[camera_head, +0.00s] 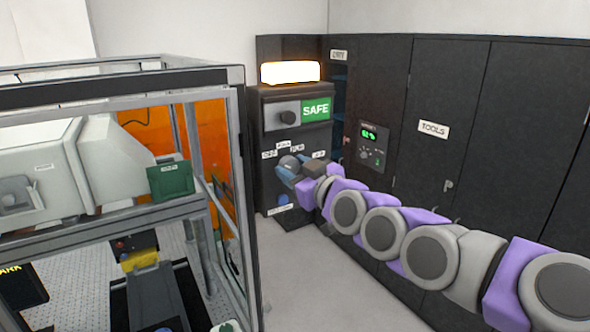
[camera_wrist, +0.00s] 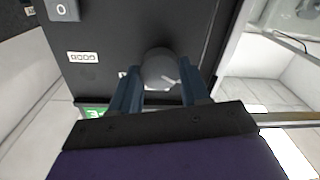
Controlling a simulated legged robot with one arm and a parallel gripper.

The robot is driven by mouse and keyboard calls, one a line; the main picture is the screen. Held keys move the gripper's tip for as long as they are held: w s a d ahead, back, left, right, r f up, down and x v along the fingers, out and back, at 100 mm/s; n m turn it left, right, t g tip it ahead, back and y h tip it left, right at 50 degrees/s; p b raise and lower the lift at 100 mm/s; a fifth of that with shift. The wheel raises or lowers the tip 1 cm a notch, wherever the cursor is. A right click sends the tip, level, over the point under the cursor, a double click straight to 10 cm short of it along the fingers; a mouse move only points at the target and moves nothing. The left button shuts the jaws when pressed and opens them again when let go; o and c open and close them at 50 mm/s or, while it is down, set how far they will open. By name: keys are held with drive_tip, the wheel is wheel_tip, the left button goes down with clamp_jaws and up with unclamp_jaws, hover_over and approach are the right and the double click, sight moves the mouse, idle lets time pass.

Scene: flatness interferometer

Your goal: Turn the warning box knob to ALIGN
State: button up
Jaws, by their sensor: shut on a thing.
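The warning box (camera_head: 262,180) is a dark cabinet with a lit orange-white lamp (camera_head: 290,72) on top and a green SAFE sign (camera_head: 316,111). Its round grey knob (camera_head: 289,162) is on the front face, among several small white labels too small to read surely. In the wrist view the knob (camera_wrist: 160,66) sits between my two blue fingers and shows a white pointer mark. My gripper (camera_head: 291,168) is shut on the knob; its fingers (camera_wrist: 160,84) partly hide the labels around it, so I cannot tell which label the pointer faces.
A metal-framed enclosure (camera_head: 240,200) stands at left. Dark cabinets (camera_head: 440,90), one marked TOOLS, line the right. Open floor (camera_head: 310,270) lies between.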

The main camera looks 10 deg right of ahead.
idle(0.3)
drive_tip(key=m+b, duration=0.3)
drive_tip(key=m, duration=0.2)
drive_tip(key=shift+d+f+m, duration=0.1)
drive_tip(key=shift+m, duration=0.3)
drive_tip(key=m+b, duration=0.1)
drive_tip(key=m, duration=0.5)
idle(0.4)
drive_tip(key=o, duration=1)
drive_tip(key=shift+w+d, duration=0.1)
drive_tip(key=shift+w, duration=0.05)
drive_tip(key=shift+o, duration=0.2)
